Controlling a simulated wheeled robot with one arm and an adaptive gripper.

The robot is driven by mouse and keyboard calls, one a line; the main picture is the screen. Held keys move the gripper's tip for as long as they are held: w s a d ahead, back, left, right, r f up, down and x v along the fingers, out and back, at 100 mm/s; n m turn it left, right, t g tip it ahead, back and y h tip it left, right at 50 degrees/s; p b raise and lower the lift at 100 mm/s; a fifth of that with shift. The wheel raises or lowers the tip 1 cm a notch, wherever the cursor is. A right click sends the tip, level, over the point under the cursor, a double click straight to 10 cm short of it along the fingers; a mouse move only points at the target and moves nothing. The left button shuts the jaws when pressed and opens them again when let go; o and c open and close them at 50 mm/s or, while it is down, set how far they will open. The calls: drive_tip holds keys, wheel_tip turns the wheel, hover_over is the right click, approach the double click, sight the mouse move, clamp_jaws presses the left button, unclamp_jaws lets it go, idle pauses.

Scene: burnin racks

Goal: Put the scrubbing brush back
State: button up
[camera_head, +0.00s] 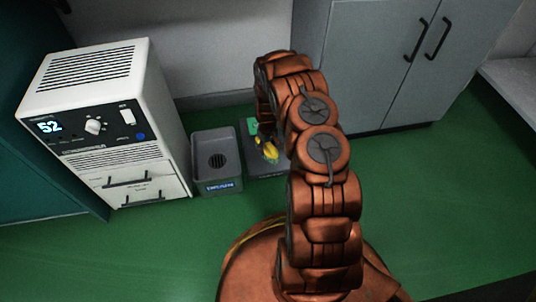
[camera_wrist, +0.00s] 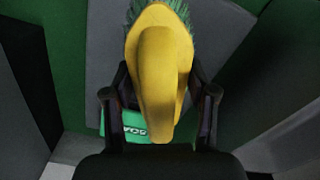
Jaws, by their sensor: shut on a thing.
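The scrubbing brush has a yellow handle and green bristles. In the wrist view the brush (camera_wrist: 160,55) fills the middle, with its bristles at the top edge. My gripper (camera_wrist: 160,112) is shut on it, one dark finger on each side of the yellow handle. In the head view the yellow brush (camera_head: 267,150) shows small, above or on a dark grey tray (camera_head: 262,172); I cannot tell whether they touch. My arm hides part of that area. A green item with pale lettering (camera_wrist: 120,126) is partly hidden behind the handle in the wrist view.
A grey basin (camera_head: 217,184) with a round drain grille stands left of the tray. A white cabinet (camera_head: 105,115) with a display reading 52 is farther left. Grey cupboards (camera_head: 385,60) stand behind on the right. The green floor (camera_head: 440,200) is clear at the right.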

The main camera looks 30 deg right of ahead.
sight(268, 152)
drive_tip(key=shift+f+b, duration=0.65)
drive_tip(key=shift+f, duration=1.15)
drive_tip(key=shift+f, duration=0.1)
drive_tip(key=o, duration=1)
